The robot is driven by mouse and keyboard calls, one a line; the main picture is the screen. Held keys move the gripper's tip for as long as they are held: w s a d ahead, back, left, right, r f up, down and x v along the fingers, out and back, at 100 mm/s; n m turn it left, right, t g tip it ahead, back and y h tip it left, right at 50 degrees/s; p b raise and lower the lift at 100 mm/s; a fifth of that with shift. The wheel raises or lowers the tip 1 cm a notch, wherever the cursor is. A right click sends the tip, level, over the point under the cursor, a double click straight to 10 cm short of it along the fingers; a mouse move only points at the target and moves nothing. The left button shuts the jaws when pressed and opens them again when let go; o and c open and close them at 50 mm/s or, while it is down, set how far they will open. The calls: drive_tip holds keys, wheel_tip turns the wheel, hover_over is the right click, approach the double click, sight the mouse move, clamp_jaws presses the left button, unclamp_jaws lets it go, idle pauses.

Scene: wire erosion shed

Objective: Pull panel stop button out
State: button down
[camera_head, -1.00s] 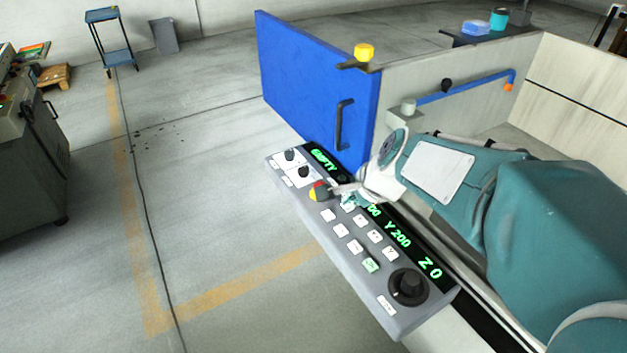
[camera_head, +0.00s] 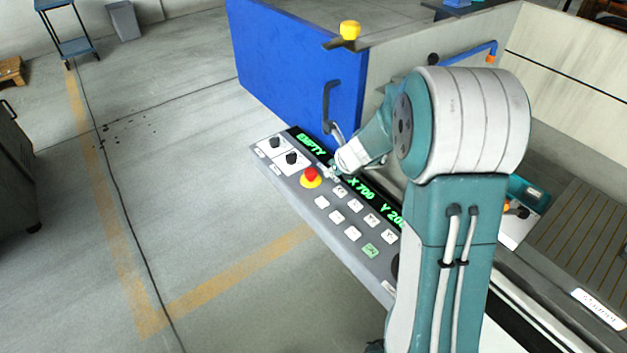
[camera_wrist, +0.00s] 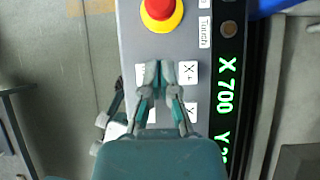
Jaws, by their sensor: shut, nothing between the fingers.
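The red stop button (camera_head: 311,174) with its yellow collar sits on the grey control panel (camera_head: 275,176), just left of my gripper (camera_head: 330,172) in the head view. In the wrist view the red button (camera_wrist: 159,8) is at the top edge, partly cut off. My gripper also shows in the wrist view (camera_wrist: 159,66), its fingertips together over white keys and apart from the button. It is shut and empty. Whether the button is in or out is hard to tell.
A blue door (camera_head: 290,75) with a dark handle (camera_head: 328,105) stands behind the panel. A green display (camera_head: 362,190) runs along the panel's back side. White keys (camera_head: 352,205) and a green key (camera_head: 370,250) lie right of the button. Open floor lies left.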

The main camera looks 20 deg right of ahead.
sight(312, 184)
drive_tip(key=x, duration=1)
drive_tip(key=shift+a, duration=0.1)
drive_tip(key=shift+r, duration=0.1)
